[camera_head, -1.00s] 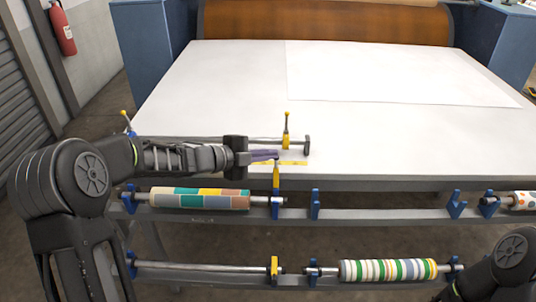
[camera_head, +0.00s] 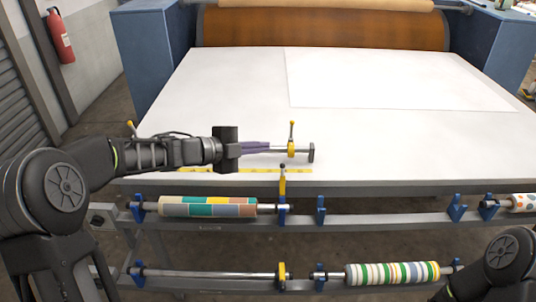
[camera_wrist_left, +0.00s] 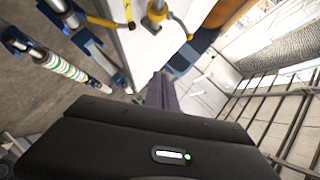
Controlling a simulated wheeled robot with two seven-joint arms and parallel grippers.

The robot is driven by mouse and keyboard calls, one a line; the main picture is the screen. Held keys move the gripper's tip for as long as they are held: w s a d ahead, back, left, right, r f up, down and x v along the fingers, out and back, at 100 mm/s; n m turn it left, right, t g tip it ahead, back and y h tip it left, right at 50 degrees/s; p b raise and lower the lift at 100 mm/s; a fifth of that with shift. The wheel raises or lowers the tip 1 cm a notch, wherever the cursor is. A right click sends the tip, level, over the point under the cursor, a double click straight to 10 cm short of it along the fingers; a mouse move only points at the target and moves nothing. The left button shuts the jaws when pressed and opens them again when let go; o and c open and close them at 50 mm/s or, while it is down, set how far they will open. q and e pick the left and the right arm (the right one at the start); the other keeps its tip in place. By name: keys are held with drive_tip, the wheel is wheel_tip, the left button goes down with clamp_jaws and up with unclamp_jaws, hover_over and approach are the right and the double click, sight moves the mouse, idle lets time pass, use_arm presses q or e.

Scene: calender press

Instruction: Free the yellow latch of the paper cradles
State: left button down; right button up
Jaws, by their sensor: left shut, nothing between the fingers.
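The upper paper cradle's yellow latch (camera_head: 282,182) stands upright with a dark tip at the right end of the patchwork roll (camera_head: 208,206). The lower cradle has a yellow latch (camera_head: 281,272) on its bare bar. My left gripper (camera_head: 268,147) is shut and empty, its purple fingers above and slightly left of the upper latch in the head view, apart from it. The fingers overlap the bar on the table, left of its yellow collar and lever (camera_head: 291,148). The shut fingers also show in the left wrist view (camera_wrist_left: 161,92). My right gripper is out of view.
The white table (camera_head: 230,100) carries a paper sheet (camera_head: 390,80) and a yellow strip (camera_head: 230,170) near its front edge. Blue brackets (camera_head: 320,210) stand on the rails. A striped roll (camera_head: 392,273) lies in the lower rack.

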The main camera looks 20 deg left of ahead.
use_arm(q)
drive_tip(key=a+r, duration=0.1)
drive_tip(key=s+a+r, duration=0.1)
drive_tip(key=a+r, duration=0.1)
drive_tip(key=shift+s+a, duration=0.35)
drive_tip(key=shift+a, duration=0.05)
drive_tip(key=shift+a, duration=0.1)
drive_tip(key=shift+f, duration=0.15)
